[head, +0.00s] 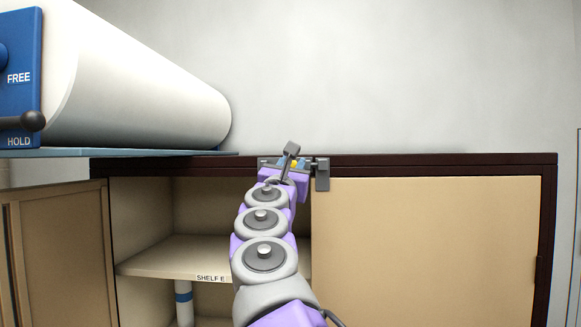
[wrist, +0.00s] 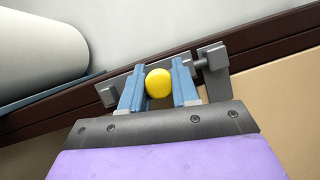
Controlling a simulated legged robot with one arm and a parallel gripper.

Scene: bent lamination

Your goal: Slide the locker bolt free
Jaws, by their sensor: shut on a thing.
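The locker bolt is a grey bar on the dark top rail, with a yellow knob (wrist: 159,83). A short rod and a grey end block (wrist: 215,72) show at its right end. In the head view the end block (head: 322,175) overlaps the top left corner of the closed right door (head: 430,250). My gripper (wrist: 158,78) has its two blue fingers on either side of the yellow knob and is shut on it. In the head view my gripper (head: 292,164) is at the bolt, and my arm hides part of it.
The locker's left side is open, with a shelf (head: 190,257) labelled SHELF E inside. Its left door (head: 62,250) stands open. A large white roll (head: 140,85) and a blue FREE/HOLD panel (head: 20,55) sit above left. The wall above the right door is clear.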

